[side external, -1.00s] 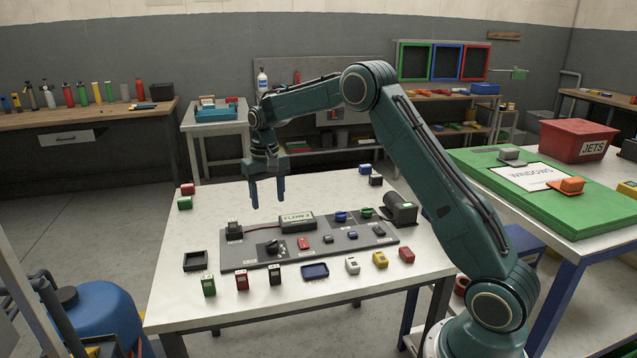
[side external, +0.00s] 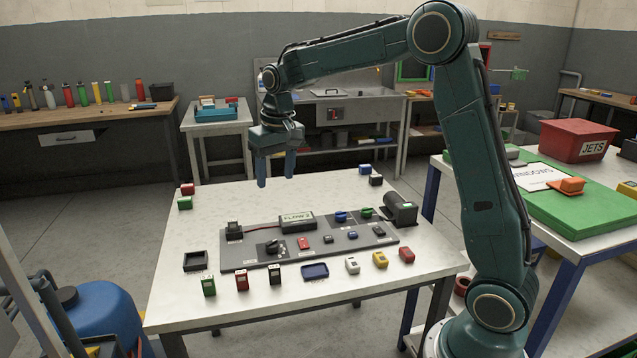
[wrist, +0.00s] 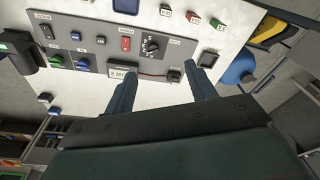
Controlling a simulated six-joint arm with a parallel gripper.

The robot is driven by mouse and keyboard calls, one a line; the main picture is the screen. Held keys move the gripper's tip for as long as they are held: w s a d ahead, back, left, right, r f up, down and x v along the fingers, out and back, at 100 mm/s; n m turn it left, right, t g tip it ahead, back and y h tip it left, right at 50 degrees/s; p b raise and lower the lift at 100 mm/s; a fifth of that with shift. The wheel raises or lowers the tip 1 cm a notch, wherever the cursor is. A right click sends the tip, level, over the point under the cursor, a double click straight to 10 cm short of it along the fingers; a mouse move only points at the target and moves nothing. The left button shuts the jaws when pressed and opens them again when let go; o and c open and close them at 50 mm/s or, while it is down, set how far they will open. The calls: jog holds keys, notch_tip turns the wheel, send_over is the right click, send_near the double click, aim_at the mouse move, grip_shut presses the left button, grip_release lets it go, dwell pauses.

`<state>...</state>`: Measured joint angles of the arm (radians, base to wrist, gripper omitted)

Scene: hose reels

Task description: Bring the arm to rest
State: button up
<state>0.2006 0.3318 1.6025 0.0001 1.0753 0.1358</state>
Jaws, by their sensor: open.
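My gripper (side external: 275,182) is open and empty in the side view. It hangs with its fingers pointing down, above the back part of the white table (side external: 190,290), behind the grey panel. In the wrist view both fingers of my gripper (wrist: 162,85) show apart with nothing between them. The grey panel (side external: 240,262) lies on the table in front of the gripper and carries a labelled box (side external: 298,222), a dark knob, a red switch and several small parts. The gripper touches none of these.
Several small coloured blocks stand along the table's front, among them a green one (side external: 209,286), with a dark tray (side external: 195,261) at left. Red and green blocks sit at the back left. A side table at right holds a green board (side external: 570,215) and a red bin (side external: 575,141).

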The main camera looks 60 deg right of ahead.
jog(key=s+a+r+n+t, duration=0.1)
jog(key=s+a, duration=0.2)
jog(key=s, duration=0.6)
jog(key=s+a+r+n+t, duration=0.1)
jog(key=s+a, duration=0.2)
jog(key=s, duration=0.7)
jog(key=s+a+r+n+t, duration=0.1)
jog(key=s+a+t, duration=0.1)
jog(key=s, duration=0.8)
jog(key=shift+a+n, duration=0.4)
jog(key=shift+a, duration=0.35)
jog(key=shift+w, duration=0.15)
